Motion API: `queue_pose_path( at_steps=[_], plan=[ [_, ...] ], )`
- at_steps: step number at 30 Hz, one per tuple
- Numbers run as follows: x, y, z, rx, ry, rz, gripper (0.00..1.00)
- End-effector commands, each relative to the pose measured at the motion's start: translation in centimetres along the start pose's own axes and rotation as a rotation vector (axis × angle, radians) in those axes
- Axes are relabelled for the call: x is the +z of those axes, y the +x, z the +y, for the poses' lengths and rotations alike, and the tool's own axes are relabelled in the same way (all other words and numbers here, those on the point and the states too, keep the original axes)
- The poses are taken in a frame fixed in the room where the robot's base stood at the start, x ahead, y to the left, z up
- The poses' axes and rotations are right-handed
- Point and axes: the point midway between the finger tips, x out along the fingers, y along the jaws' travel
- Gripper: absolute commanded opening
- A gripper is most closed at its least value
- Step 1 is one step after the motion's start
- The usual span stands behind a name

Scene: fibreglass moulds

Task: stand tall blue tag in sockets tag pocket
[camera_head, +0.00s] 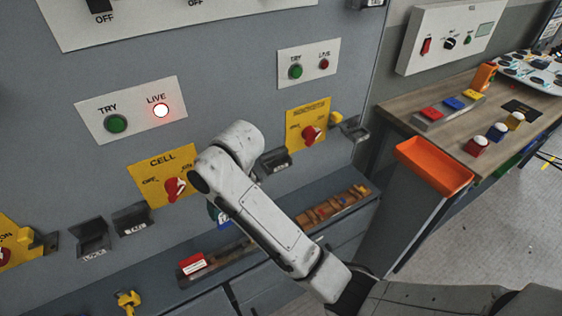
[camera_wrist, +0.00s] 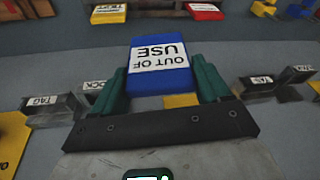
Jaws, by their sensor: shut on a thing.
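My gripper (camera_wrist: 162,82) is shut on the tall blue tag (camera_wrist: 157,82), its green fingers on both sides. The tag's white label reads OUT OF USE, upside down in the wrist view. In the wrist view a dark TAG pocket (camera_wrist: 45,112) is at the left and another TAG pocket (camera_wrist: 258,91) at the right. Both are apart from the held tag. I cannot read which one belongs to sockets.
A yellow CELL panel (camera_head: 160,178) with a red knob is left of my arm; another yellow panel (camera_head: 308,122) is right. Pockets (camera_head: 93,238) jut from the grey wall. A red tag (camera_head: 192,263) lies on the ledge below.

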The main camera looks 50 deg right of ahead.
Motion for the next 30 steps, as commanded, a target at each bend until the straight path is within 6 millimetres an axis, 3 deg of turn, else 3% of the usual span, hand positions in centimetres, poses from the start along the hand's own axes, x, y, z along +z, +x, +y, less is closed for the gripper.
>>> queue_pose_path(
  at_steps=[1, 3, 8, 13, 18, 21, 25, 30],
  plan=[
    [-1.4, -2.5, 1.4, 0.012, 0.009, 0.009, 0.37],
    [-2.5, -4.9, 2.7, 0.020, 0.014, 0.009, 0.37],
    [-3.1, -7.4, 4.7, 0.028, 0.020, 0.005, 0.37],
    [-3.5, -11.6, 8.1, 0.045, 0.031, 0.006, 0.37],
    [-1.6, -15.8, 13.3, 0.063, 0.059, 0.003, 0.37],
    [0.3, -17.3, 16.0, 0.073, 0.079, 0.003, 0.37],
    [2.4, -18.2, 18.3, 0.083, 0.098, 0.003, 0.37],
    [3.7, -18.6, 19.6, 0.089, 0.110, 0.004, 0.37]
  ],
)
